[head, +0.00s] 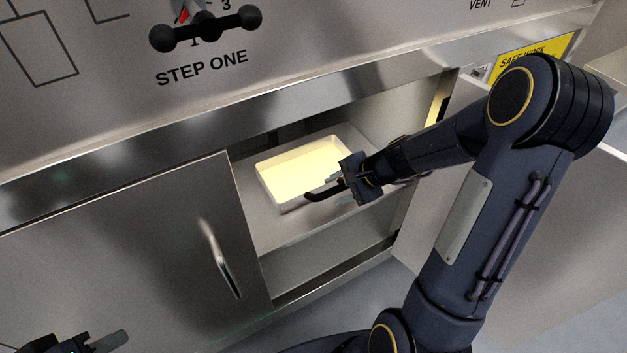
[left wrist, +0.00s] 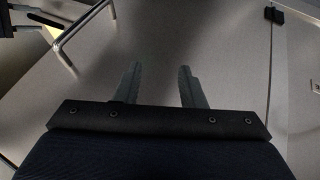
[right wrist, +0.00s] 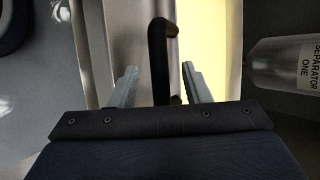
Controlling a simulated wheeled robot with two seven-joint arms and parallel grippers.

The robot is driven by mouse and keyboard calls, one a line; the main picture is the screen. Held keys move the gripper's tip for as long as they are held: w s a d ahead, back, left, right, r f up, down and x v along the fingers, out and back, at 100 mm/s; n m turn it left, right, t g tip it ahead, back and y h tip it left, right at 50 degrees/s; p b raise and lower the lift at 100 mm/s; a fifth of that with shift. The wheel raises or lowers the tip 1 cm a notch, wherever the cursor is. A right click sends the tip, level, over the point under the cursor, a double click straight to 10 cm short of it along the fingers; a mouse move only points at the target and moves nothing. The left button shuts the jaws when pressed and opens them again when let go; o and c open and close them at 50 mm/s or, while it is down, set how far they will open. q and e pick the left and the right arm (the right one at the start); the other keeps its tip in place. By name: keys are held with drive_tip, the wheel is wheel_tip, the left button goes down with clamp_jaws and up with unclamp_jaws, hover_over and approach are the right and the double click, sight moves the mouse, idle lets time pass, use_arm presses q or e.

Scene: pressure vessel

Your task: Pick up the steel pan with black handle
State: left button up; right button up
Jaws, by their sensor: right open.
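The rectangular pan (head: 262,181) has pale walls and a bright yellow inside, and it sits on a shelf in the open cabinet. Its black bar handle (head: 318,194) is on the near right side. In the right wrist view the handle (right wrist: 163,45) stands between the fingers of my right gripper (right wrist: 160,72), which are open and apart from it on both sides. In the head view my right gripper (head: 340,186) reaches into the cabinet at the handle. My left gripper (head: 118,340) is low at the left; in the left wrist view it (left wrist: 158,70) is open and empty.
A closed steel door (head: 130,250) with a bar handle (head: 222,260) is left of the opening. An open door (head: 480,215) stands at the right, behind my right arm. A grey cylinder labelled "SEPARATOR ONE" (right wrist: 285,68) lies right of the pan in the right wrist view.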

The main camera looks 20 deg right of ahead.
drive_tip(key=shift+x, duration=1.1)
clamp_jaws()
